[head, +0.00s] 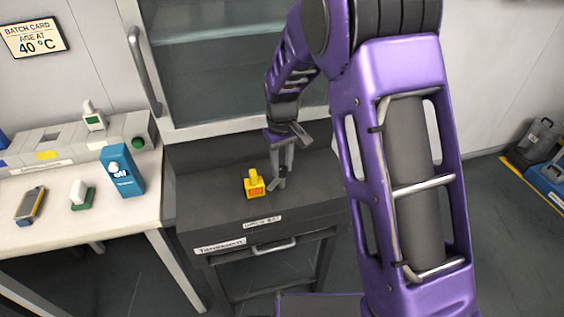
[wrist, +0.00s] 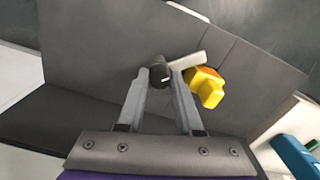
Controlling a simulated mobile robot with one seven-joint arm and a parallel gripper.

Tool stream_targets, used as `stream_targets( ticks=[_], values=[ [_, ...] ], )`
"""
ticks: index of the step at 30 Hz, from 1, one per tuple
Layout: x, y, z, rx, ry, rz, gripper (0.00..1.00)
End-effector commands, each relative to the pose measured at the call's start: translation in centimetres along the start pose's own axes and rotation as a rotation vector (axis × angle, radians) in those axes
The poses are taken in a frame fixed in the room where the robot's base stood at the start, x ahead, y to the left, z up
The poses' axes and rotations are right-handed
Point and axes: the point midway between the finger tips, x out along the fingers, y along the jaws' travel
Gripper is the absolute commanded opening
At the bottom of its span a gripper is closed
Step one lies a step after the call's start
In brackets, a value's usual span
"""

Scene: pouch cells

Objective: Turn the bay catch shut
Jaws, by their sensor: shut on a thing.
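The bay catch (wrist: 160,72) shows in the wrist view as a round black knob with a pale bar pointing up and to the right. It sits on the dark grey sloped top of the bay unit (head: 220,215). My gripper (head: 281,184) reaches down to that top in the head view. In the wrist view my gripper (wrist: 161,76) is shut on the knob, one finger on each side. In the head view the fingers largely hide the catch.
A yellow block-like item (head: 254,184) stands on the unit close left of my gripper; it also shows in the wrist view (wrist: 205,88), beside the right finger. A white table (head: 130,212) at left holds a blue carton (head: 122,170). A glass-fronted cabinet (head: 235,60) stands behind.

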Motion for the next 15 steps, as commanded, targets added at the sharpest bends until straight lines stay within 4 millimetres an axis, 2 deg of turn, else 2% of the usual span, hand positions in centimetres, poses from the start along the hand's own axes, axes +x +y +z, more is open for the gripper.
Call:
stream_targets(
  ticks=[15],
  values=[
    [-0.20, -0.02, -0.06, 0.473, 0.002, 0.001, 0.00]
  ],
)
